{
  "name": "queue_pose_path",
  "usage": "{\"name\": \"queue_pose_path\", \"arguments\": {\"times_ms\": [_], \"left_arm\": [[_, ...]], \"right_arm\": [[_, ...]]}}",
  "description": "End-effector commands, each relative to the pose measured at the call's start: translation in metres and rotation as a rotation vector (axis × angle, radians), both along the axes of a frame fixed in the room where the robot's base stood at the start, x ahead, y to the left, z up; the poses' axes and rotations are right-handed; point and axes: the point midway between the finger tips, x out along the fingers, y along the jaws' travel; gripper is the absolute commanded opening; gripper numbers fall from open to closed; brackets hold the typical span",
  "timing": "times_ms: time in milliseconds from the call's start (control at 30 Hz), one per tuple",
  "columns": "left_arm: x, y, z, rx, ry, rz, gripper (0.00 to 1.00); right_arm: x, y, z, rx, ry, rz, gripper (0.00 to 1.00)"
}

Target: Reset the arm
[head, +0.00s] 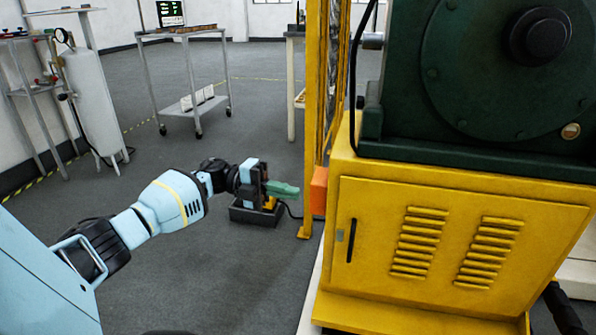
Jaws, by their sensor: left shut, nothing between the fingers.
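My left arm, light blue with black joints, comes in from the left in the head view and reaches toward the middle. My left gripper (284,189) is at its end, with green fingers shut and nothing held. The fingertips point right, a little left of an orange block (319,191) on the yellow machine frame. A gap shows between fingertips and block in the picture; the depth between them is hard to tell. My right gripper is not in view.
A yellow cabinet (380,235) with louvres stands at the right, bearing a dark green machine (460,75). A yellow post (313,90) rises beside it. A dark box (243,213) lies behind the gripper. A wheeled cart (150,38) and white tank (95,100) stand back left. Open grey floor lies between.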

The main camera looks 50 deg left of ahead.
Motion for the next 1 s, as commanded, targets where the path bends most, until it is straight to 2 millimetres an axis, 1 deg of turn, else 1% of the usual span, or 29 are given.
{"name": "queue_pose_path", "arguments": {"times_ms": [233, 467, 567, 667, 767, 800, 1000], "left_arm": [[-0.001, 0.002, 0.0, 0.0, 0.0, 0.0, 0.0], [-0.001, 0.002, 0.001, 0.0, -0.001, 0.0, 0.0], [-0.001, 0.002, 0.011, 0.0, -0.007, 0.0, 0.0], [-0.004, 0.002, 0.037, 0.0, -0.024, 0.0, 0.0], [-0.008, 0.002, 0.078, 0.0, -0.051, 0.0, 0.0], [-0.01, 0.002, 0.095, 0.0, -0.062, 0.0, 0.0], [-0.017, 0.002, 0.174, 0.0, -0.114, 0.0, 0.0]], "right_arm": [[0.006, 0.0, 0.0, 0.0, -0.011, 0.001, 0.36], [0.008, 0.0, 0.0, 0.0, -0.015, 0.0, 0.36], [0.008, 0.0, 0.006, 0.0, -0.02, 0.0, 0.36], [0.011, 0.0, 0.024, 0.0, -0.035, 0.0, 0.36], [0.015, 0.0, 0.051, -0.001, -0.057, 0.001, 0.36], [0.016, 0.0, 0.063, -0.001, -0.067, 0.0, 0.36], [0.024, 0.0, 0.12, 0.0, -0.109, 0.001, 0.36]]}}
